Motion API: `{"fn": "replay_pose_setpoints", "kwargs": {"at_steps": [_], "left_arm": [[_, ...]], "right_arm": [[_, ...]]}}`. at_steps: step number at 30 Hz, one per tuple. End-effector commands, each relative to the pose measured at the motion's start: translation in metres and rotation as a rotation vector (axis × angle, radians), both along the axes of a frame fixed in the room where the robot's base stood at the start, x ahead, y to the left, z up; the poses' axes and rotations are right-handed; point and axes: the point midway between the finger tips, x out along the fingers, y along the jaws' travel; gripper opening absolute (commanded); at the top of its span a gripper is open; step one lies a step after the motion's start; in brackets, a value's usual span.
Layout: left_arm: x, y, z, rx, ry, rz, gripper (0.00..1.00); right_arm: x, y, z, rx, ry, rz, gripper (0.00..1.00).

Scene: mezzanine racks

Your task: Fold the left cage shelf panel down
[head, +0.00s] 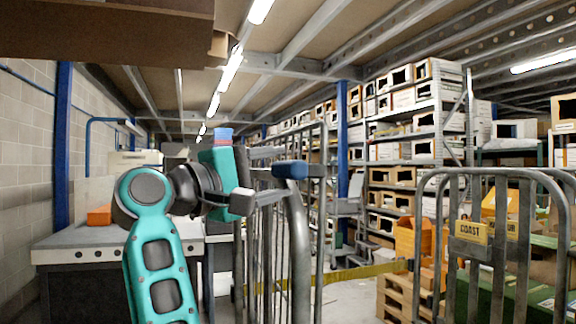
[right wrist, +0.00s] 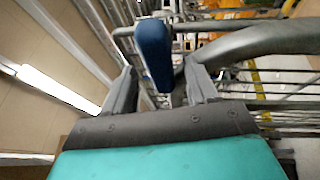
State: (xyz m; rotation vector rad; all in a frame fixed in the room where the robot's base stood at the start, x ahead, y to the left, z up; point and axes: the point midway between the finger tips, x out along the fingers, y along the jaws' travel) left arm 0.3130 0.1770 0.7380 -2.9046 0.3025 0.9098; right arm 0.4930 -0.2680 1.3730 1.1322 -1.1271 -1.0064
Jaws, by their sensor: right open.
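The near cage (head: 300,240) of grey metal tubes stands upright in the middle of the head view. A blue grip (head: 292,170) sits at its top. I cannot clearly tell the shelf panel from the other bars. My right gripper (head: 256,188) is open, just left of the blue grip at the cage's top bar. In the right wrist view the blue grip (right wrist: 153,52) shows between the two grey fingers of the right gripper (right wrist: 160,75), with gaps on both sides. The fingers are not closed on it. My left gripper is not in view.
Another cage (head: 480,173) with a yellow COAST label stands at the right. A workbench (head: 62,248) with an orange item is at the left by the block wall. Racks of boxes (head: 395,150) and a wooden pallet (head: 395,297) are behind. A cardboard box overhangs top left.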

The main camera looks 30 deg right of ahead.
Motion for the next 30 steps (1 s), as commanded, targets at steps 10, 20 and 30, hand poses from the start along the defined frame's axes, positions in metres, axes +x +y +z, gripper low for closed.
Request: {"fn": "replay_pose_setpoints", "kwargs": {"at_steps": [10,20,30], "left_arm": [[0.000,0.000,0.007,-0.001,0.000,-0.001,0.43],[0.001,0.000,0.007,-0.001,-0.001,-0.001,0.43],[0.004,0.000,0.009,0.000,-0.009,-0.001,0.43]], "right_arm": [[0.005,-0.034,0.006,-0.001,0.001,-0.001,0.58],[0.005,-0.035,0.005,-0.001,0.001,0.000,0.52],[0.006,-0.035,0.006,-0.002,0.001,0.000,0.20]]}}
